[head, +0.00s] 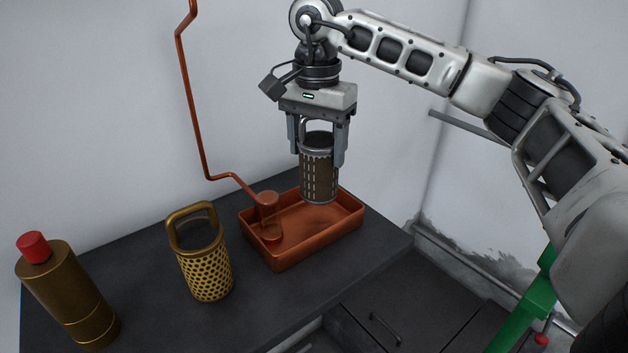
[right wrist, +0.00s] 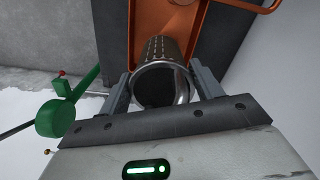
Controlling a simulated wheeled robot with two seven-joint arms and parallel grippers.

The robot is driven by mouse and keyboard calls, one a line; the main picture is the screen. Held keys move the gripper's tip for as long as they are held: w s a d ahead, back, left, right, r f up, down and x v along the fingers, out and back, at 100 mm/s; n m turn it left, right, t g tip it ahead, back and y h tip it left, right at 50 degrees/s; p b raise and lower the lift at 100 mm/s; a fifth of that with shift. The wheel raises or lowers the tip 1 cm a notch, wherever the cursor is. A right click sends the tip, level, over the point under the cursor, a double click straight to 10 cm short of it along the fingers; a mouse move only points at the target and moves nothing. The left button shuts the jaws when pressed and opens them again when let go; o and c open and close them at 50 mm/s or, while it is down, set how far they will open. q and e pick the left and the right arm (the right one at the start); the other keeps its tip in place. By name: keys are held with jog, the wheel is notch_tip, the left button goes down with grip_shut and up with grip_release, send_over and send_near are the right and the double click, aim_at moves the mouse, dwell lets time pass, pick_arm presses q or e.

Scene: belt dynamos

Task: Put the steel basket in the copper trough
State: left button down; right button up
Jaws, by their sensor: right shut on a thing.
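The steel basket (head: 319,175) is a slotted grey cylinder with a looped handle. My right gripper (head: 320,157) is shut on it near its rim and holds it upright over the right back part of the copper trough (head: 290,258). Whether the basket's bottom touches the trough floor, I cannot tell. In the right wrist view the basket (right wrist: 165,50) is between the fingers of my right gripper (right wrist: 160,85), with the orange-brown trough (right wrist: 117,28) beyond it. My left gripper is not in view.
A brass perforated basket (head: 206,268) with a handle stands left of the trough. A brass bottle with a red cap (head: 68,295) is at the far left. A copper pipe (head: 193,110) runs down the wall to a copper cup (head: 268,213) at the trough's left. Dark counter (head: 150,280) lies bare between them.

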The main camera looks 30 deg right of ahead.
aim_at(316, 171)
notch_tip(316, 171, down, 5)
jog(key=shift+r, duration=0.15)
jog(key=shift+f, duration=0.25)
jog(key=shift+f, duration=0.1)
jog(key=shift+f, duration=0.15)
jog(key=o, duration=1.6)
jog(key=shift+r, duration=0.3)
notch_tip(316, 171, up, 12)
jog(key=shift+f, duration=0.1)
